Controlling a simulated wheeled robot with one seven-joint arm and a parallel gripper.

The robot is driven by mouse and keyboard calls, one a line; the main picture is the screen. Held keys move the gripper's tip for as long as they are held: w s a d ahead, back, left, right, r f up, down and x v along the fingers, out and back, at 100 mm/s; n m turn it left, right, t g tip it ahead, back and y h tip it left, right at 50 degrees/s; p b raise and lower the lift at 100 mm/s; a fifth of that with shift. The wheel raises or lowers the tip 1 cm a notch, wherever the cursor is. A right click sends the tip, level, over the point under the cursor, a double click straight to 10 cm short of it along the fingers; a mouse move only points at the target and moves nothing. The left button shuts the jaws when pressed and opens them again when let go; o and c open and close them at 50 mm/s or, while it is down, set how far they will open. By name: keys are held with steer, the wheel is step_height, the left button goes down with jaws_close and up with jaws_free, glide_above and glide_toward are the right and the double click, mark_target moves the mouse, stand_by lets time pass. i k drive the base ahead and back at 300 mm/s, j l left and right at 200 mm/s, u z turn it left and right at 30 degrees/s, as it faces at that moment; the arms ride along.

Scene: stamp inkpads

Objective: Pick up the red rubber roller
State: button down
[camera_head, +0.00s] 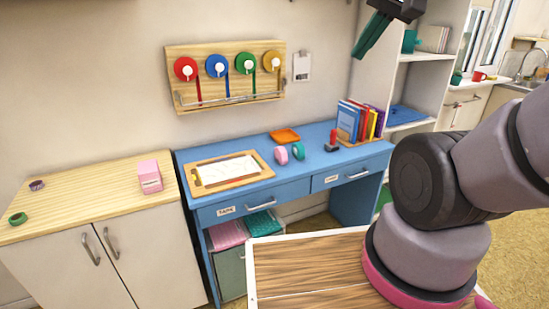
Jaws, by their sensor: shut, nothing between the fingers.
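A small object with an upright red handle and a dark base (332,141) stands on the blue desk (290,167), left of the books. It is the likeliest red rubber roller, but it is too small for me to make out a roller. My gripper (363,51) is at the top right of the view, with green fingers pointing down and left. It is shut and empty, high above the desk and well apart from the red-handled object.
Pink (281,155) and teal (298,151) rings stand left of the red-handled object. An orange tray (285,135) lies behind them. Books (358,120) stand to the right, near a white shelf unit (425,75). A framed board (228,171) covers the desk's left part.

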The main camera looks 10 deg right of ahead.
mark_target(332, 146)
steer(key=i+l+z, duration=0.15)
steer(key=i+l, duration=0.2)
steer(key=i+l+z, duration=0.15)
steer(key=i+l, duration=0.15)
steer(key=i, duration=0.2)
steer(key=i+l+z, duration=0.15)
steer(key=i, duration=0.25)
steer(key=i+l+z, duration=0.15)
steer(key=i+l, duration=0.15)
steer(key=i, duration=0.15)
